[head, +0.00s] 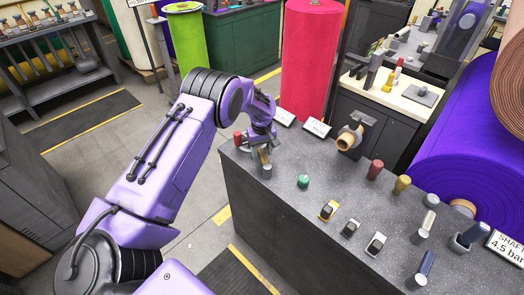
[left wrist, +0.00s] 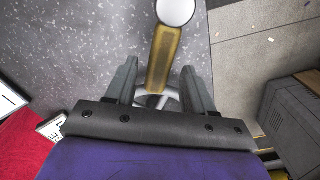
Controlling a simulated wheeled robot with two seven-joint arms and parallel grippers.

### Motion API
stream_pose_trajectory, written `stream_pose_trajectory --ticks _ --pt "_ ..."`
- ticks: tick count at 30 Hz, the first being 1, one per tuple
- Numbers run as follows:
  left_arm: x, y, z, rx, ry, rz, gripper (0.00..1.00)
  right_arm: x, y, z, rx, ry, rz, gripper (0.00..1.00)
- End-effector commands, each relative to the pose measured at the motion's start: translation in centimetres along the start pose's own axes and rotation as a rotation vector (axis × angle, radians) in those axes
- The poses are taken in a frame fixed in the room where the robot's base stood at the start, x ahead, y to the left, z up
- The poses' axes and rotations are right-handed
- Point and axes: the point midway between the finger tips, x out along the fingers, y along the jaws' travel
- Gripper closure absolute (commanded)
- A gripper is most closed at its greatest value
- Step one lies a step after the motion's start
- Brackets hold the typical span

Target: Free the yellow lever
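The yellow lever (left wrist: 164,58) with a pale round knob (left wrist: 175,11) lies between the fingers of my left gripper (left wrist: 160,90) in the left wrist view. Gaps show on both sides of the lever, and it sits nearer the right-hand finger in that picture. In the head view my left gripper (head: 261,143) reaches down over the counter's far left corner. The lever (head: 264,157) shows just below it, its grey knob (head: 267,171) toward the camera. The lever's base is partly hidden by my gripper. My right gripper is not in view.
The dark speckled counter (head: 290,220) carries a red knob (head: 238,138) close by, a green knob (head: 303,181), small switches (head: 350,228) and a tan fitting (head: 350,135). A pink roll (head: 313,60) stands behind; a large purple roll (head: 470,140) is at right.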

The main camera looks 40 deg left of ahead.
Motion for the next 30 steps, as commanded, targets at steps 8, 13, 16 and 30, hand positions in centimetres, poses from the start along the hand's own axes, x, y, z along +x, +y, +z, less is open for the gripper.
stream_pose_trajectory --ticks 8,13,16,30 --pt "-1.0 0.1 0.0 0.004 0.001 0.001 0.47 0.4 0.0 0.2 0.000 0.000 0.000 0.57" --pt "-4.7 0.1 0.0 0.004 0.003 0.003 0.47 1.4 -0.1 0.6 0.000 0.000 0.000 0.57" --pt "-7.1 0.0 0.0 0.003 0.002 0.002 0.47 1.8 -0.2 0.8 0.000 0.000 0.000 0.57" --pt "-10.6 -0.1 0.0 0.001 -0.001 -0.001 0.47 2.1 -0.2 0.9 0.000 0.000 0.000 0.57"
